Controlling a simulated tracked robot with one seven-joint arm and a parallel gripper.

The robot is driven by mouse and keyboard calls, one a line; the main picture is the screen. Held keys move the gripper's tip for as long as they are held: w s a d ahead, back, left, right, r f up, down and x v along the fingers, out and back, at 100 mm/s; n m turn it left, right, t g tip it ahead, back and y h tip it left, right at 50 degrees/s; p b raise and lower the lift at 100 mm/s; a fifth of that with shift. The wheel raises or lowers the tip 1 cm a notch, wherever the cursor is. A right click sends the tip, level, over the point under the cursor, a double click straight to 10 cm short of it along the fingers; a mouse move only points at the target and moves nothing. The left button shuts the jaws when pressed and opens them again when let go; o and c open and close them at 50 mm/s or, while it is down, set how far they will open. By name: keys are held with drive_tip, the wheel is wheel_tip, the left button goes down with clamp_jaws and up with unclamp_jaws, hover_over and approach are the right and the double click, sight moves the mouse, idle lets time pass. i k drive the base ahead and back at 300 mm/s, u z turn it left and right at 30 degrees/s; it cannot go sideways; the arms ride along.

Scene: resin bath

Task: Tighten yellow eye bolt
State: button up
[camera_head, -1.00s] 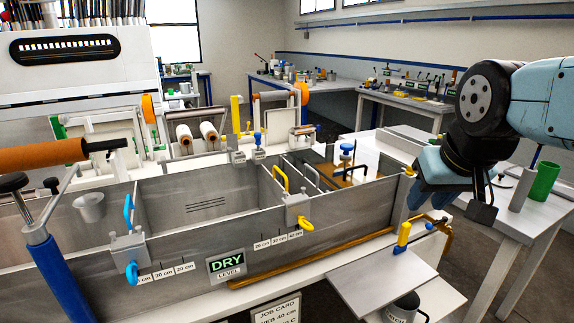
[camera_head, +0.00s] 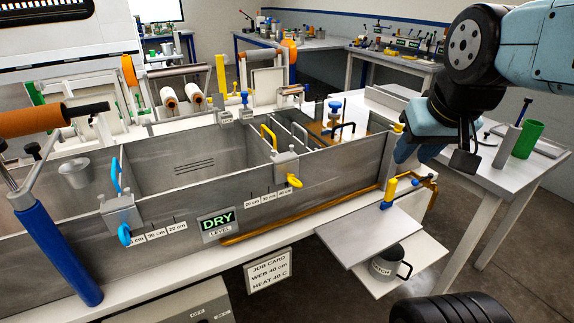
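A yellow handle (camera_head: 268,137) rises behind that bracket. A blue eye bolt (camera_head: 125,234) sits on a similar bracket further left. My gripper (camera_head: 436,153) hangs at the right, beyond the tank's right end. It is well apart from the yellow eye bolt and touches no bolt. Its fingertips are partly hidden, so its opening is unclear.
The metal tank (camera_head: 345,172) has a DRY level sign (camera_head: 216,223) on its front. A yellow-knobbed lever (camera_head: 391,189) and a grey plate (camera_head: 368,235) stand at its right end. A mug (camera_head: 389,264) sits below. A job card (camera_head: 268,270) reads WEB 40 cm.

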sight(291, 178)
drive_tip(key=z, duration=0.45)
drive_tip(key=k, duration=1.1)
drive_tip(key=u, duration=0.15)
